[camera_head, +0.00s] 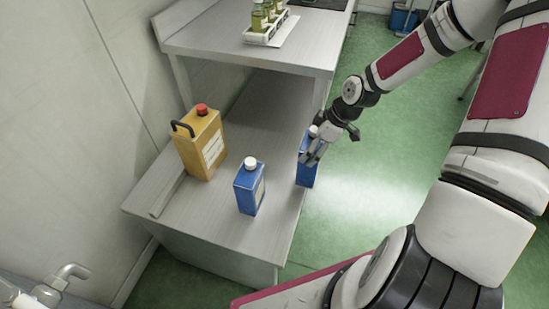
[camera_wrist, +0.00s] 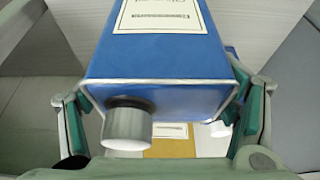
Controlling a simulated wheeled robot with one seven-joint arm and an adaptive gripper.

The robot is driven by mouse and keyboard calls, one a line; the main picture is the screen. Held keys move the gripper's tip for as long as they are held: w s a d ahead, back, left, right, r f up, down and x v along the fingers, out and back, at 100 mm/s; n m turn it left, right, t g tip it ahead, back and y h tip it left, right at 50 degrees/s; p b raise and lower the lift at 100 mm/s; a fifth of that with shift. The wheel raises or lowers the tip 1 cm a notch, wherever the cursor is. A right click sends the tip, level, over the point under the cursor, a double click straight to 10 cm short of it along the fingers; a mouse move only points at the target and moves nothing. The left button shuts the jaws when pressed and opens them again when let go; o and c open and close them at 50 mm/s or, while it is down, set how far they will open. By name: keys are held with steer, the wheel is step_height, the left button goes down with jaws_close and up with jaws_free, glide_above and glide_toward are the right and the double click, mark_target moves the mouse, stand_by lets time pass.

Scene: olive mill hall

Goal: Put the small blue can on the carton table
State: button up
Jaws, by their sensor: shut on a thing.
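My gripper (camera_head: 319,148) is shut on a blue can (camera_head: 306,174) with a pale cap, at the right edge of the lower metal bench. In the wrist view the same blue can (camera_wrist: 160,62) fills the space between the fingers, with its white label and cap showing. I cannot tell whether its base touches the bench. A second blue can (camera_head: 249,188) with a white cap stands upright on the bench to the left. The two cans look similar in size from here. No table with cartons on it is recognisable.
A yellow jug (camera_head: 202,143) with a red cap stands on the lower bench (camera_head: 251,120), behind the second blue can. A higher metal table (camera_head: 215,42) at the back holds a white rack (camera_head: 268,31) of bottles. Green floor (camera_head: 385,165) is open to the right.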

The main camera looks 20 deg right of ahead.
steer(key=w+a+f+b, duration=0.2)
steer(key=w+a+f, duration=0.3)
steer(key=w+a, duration=0.4)
steer(key=shift+w+a, duration=0.15)
steer(key=shift+w, duration=1.9)
steer(key=shift+f, duration=0.1)
steer(key=o, duration=1.9)
steer(key=shift+s, duration=0.1)
